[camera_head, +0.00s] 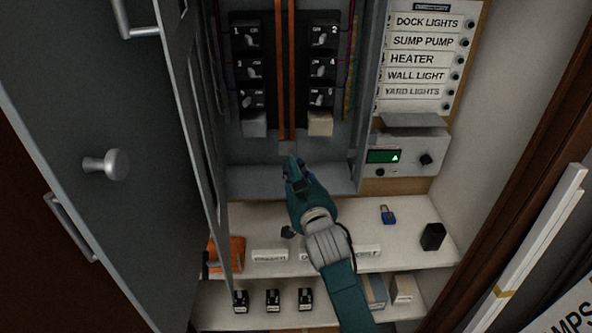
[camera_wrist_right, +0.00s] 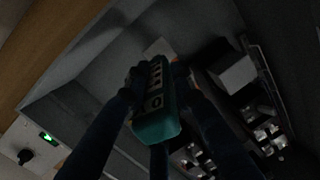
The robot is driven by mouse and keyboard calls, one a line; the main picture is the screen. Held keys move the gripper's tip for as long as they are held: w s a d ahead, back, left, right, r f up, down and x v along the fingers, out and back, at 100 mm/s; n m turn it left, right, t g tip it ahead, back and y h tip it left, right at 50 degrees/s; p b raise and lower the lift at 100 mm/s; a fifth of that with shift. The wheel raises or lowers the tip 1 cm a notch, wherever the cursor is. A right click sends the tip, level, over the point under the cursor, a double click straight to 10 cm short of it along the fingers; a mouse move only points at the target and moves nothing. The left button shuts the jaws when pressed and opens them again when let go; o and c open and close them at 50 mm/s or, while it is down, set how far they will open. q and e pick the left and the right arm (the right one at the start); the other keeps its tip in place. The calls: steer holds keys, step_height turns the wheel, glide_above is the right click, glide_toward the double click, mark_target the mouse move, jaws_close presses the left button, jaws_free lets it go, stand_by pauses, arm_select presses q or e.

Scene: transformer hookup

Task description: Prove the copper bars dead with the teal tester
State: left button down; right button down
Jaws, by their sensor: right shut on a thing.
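Two upright copper bars (camera_head: 285,75) run down the middle of the open grey panel in the head view, between two columns of black breakers. My right gripper (camera_head: 294,172) is in front of the panel's lower edge, just below the bars' lower ends. In the right wrist view, my right gripper (camera_wrist_right: 158,82) is shut on the teal tester (camera_wrist_right: 157,122), with a finger on each side of it. The tester's face has pale markings and a round dark spot. In the head view the gripper largely hides the tester. I cannot tell whether its tip touches a bar. My left gripper is out of view.
The open panel door (camera_head: 200,130) stands close on the left. A box with a green display (camera_head: 384,157) and knob is at right, under labels. The shelf (camera_head: 415,225) below holds a blue padlock (camera_head: 388,214), a black block (camera_head: 433,236) and an orange thing (camera_head: 229,252).

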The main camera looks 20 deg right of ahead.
steer(key=shift+s+a+r+p, duration=0.1)
steer(key=shift+s+a+p, duration=0.2)
steer(key=shift+s, duration=0.75)
steer(key=shift+s+a+p, duration=0.3)
steer(key=shift+s+p, duration=0.05)
steer(key=shift+s, duration=0.65)
steer(key=shift+s+a+r+p, duration=0.1)
steer(key=shift+s+a+p, duration=0.2)
steer(key=shift+s, duration=0.75)
